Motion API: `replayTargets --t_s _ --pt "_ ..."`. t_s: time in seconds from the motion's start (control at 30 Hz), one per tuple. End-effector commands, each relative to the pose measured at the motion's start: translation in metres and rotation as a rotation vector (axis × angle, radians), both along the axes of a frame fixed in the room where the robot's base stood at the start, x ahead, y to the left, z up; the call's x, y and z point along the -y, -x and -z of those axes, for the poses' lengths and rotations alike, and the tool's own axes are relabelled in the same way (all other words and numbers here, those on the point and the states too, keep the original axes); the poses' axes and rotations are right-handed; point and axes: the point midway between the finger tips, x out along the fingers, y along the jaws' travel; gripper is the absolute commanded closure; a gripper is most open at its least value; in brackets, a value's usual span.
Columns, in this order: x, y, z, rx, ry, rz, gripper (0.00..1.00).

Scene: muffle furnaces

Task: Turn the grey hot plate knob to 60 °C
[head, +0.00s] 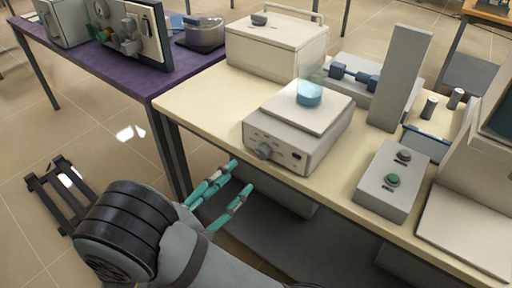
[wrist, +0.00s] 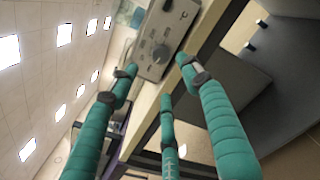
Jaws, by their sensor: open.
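The hot plate (head: 318,136) is a light grey box on the cream table, with a flat plate on top. Its grey knob (head: 264,151) is on the left of the front panel. The knob's setting is too small to read. A glass vessel with blue liquid (head: 309,94) stands on the plate. My gripper (head: 239,176) has teal fingers spread open, in front of and below the panel, apart from the knob. In the wrist view the knob (wrist: 160,53) shows beyond and between the open fingertips (wrist: 158,75).
The table's front edge (head: 335,199) lies close to my gripper. A purple table (head: 110,64) with equipment is at the left.

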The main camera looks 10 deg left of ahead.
Motion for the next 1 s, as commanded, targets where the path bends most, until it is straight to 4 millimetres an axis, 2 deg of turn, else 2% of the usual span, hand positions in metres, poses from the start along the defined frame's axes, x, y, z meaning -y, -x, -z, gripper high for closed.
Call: replayTargets --t_s 0.3,0.5,0.67,0.9,1.0 --pt "0.025 -0.054 0.003 -0.002 -0.002 0.006 0.52" --pt "0.036 -0.078 0.003 -0.002 -0.001 0.003 0.52" --pt "0.039 -0.085 0.002 -0.002 -0.001 0.001 0.52" --pt "0.039 -0.085 0.001 -0.002 -0.001 0.001 0.52" --pt "0.039 -0.085 0.001 -0.002 -0.001 0.001 0.57"
